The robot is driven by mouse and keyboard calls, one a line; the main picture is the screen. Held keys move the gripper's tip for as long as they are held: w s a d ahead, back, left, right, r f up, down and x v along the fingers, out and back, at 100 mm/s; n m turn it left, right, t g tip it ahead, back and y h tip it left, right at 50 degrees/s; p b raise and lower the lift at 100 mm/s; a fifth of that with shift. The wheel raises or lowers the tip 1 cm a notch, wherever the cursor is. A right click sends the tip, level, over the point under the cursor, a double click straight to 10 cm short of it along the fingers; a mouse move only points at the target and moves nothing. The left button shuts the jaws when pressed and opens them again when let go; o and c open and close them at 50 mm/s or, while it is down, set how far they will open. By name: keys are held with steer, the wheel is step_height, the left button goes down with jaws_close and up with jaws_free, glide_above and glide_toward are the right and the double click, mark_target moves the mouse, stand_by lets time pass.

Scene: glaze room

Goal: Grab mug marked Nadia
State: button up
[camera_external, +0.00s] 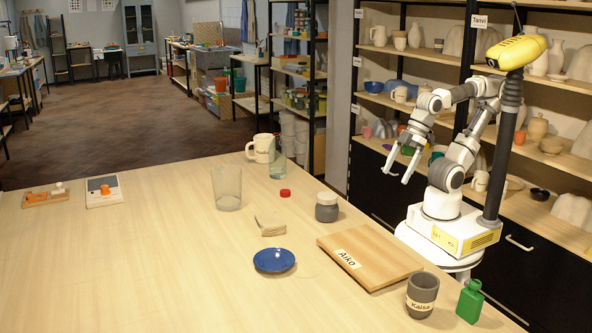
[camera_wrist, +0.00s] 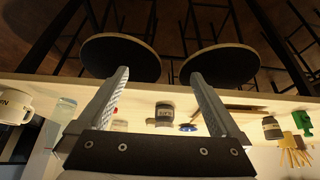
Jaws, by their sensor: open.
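No label reading Nadia can be made out in either view. A cream mug (camera_external: 259,149) stands at the far edge of the table; its label is not readable there. A white mug with a partly cut-off, unreadable label (camera_wrist: 14,106) shows at the left edge of the wrist view. A dark grey cup labelled Kaisa (camera_external: 421,304) stands at the table's near right. My gripper (camera_external: 398,175) is raised beyond the table's right edge, apart from the mugs. Its fingers (camera_wrist: 158,74) are spread wide with nothing held.
A board labelled Aiko (camera_external: 385,258), a blue plate (camera_external: 274,260), a grey jar (camera_external: 326,208), a glass (camera_external: 227,188) and a green bottle (camera_external: 469,301) stand on the table. Shelves (camera_external: 560,85) with pottery are behind my arm. The table's left front is clear.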

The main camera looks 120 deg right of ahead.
steer(key=w+a+f+m+g+y+p, duration=0.1)
steer(key=w+a+y, duration=0.2)
steer(key=a, duration=0.2)
steer(key=w+a+f+m+g+y, duration=0.1)
steer(key=w+a+y, duration=0.15)
steer(key=a, duration=0.25)
steer(key=w+d+r+m+t, duration=0.2)
steer(key=w+d+r+m, duration=0.1)
steer(key=w+d+m, duration=0.3)
steer(key=m+t+h+p, duration=0.7)
steer(key=m+t+h, duration=0.1)
steer(key=m, duration=2.2)
glide_toward(263, 154)
steer(key=s+d+r, duration=0.2)
steer(key=s, duration=0.6)
steer(key=x, duration=0.5)
steer(key=b+x, duration=0.1)
steer(key=x, duration=1.1)
steer(key=shift+w+d+f, duration=0.1)
steer(key=shift+f, duration=0.35)
